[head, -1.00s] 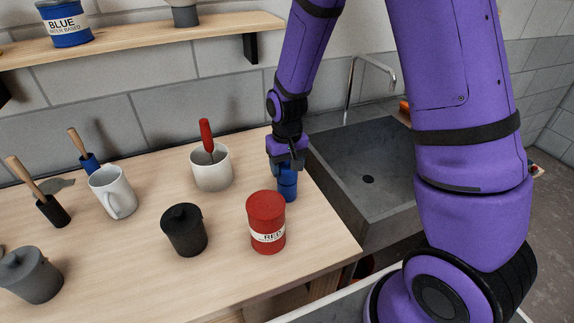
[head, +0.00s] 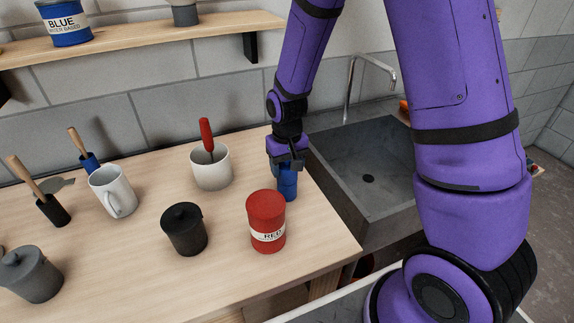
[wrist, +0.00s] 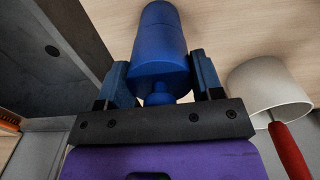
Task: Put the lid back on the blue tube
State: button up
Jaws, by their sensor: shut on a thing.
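The blue tube (head: 287,190) stands upright on the worktop near the sink, behind and right of the red tin. My gripper (head: 287,165) is directly above it, pointing down. In the wrist view, my gripper's two fingers sit either side of the small knob of a blue lid (wrist: 158,72), shut on it. The lid is in line with the blue tube (wrist: 160,22). A step shows where the wider lid meets the tube. I cannot tell whether the lid is fully seated or slightly raised.
A red tin (head: 266,222) and a black lidded pot (head: 184,230) stand in front. A white cup (head: 211,168) with a red-handled tool is to the left, and a white mug (head: 113,192) is farther left. The grey sink (head: 372,165) is close on the right.

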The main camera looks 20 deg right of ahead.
dwell(0.4)
jog(key=o, duration=1.2)
jog(key=shift+c, duration=0.2)
jog(key=shift+r, duration=3.5)
grip_shut()
jog(key=shift+f, duration=0.95)
